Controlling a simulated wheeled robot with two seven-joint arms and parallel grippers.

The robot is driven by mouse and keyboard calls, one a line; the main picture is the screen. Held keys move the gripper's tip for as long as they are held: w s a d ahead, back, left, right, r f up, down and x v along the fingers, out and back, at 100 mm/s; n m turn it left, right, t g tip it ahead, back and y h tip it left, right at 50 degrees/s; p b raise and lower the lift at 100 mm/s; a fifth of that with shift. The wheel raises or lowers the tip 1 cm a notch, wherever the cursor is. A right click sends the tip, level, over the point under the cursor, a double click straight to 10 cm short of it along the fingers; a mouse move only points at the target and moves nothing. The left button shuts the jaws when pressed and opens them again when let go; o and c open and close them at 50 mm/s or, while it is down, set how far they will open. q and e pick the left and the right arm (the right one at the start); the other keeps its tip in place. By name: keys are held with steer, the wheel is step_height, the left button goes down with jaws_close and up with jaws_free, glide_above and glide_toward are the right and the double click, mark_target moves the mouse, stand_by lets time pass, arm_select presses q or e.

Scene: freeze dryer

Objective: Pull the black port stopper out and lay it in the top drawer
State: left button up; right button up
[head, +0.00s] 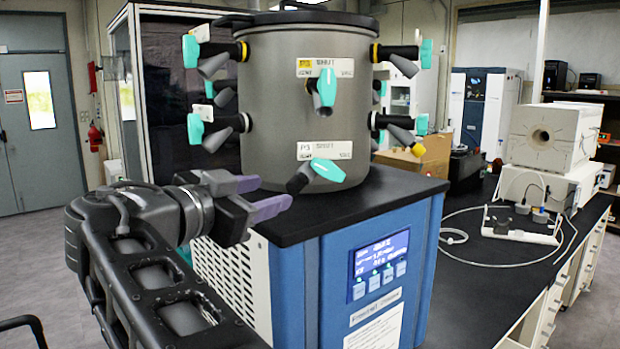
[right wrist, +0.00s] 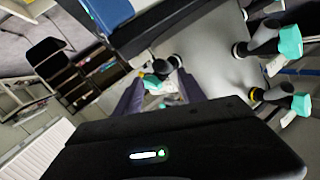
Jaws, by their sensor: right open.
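The grey drum (head: 310,110) of the freeze dryer carries several ports with black necks, teal levers and angled stoppers. My left gripper is not in view. White drawer fronts (head: 548,318) show under the right bench; no open drawer is evident.
The drum stands on the black top of a blue cabinet (head: 390,230) with a lit display. Other ports jut out on both drum sides. A black bench (head: 490,275) on the right holds tubing, a white stand (head: 520,228) and a tube furnace (head: 550,135); its front is fairly clear.

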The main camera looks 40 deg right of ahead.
mark_target(290, 187)
steer(key=shift+x, duration=3.8)
steer(key=shift+a+b, duration=0.1)
steer(key=shift+b, duration=0.45)
jaws_close()
steer(key=shift+a, duration=0.1)
